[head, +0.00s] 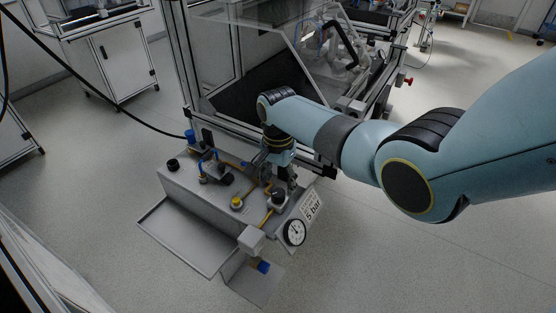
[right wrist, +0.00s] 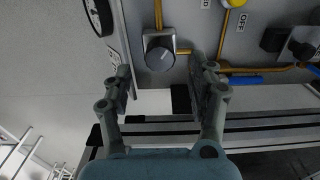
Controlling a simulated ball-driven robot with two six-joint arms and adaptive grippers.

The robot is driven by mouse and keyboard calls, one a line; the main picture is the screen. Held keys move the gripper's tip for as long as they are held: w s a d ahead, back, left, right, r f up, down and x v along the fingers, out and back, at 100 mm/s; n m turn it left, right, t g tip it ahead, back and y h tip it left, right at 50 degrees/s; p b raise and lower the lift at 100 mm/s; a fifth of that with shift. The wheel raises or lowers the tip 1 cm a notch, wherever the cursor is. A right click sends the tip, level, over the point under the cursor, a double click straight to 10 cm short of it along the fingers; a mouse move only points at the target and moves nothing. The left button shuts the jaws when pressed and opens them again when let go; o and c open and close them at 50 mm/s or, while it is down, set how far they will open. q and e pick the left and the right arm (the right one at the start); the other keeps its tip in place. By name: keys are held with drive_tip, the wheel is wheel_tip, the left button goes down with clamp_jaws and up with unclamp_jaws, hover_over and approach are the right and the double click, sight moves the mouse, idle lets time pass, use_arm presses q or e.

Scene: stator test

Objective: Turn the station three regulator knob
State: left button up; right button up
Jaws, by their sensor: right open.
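The regulator knob (head: 278,196) is a dark round knob on the grey pneumatic panel (head: 185,185), near the panel's right end. In the right wrist view the knob (right wrist: 159,58) carries a light pointer line and sits on a square metal block with a brass-coloured pipe. My right gripper (head: 281,180) is over the panel at the knob. In the right wrist view my right gripper (right wrist: 165,72) is open, with one finger on each side of the knob and visible gaps between. My left gripper is not in view.
A round pressure gauge (head: 294,232) and a "5 bar" label (head: 312,206) are beside the knob. A yellow button (head: 237,202), blue fittings and yellow pipes crowd the panel. A framed machine with clear guards (head: 300,65) stands close behind. Floor to the right is free.

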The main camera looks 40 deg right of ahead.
sight(278, 192)
wheel_tip(278, 192, up, 8)
idle(0.7)
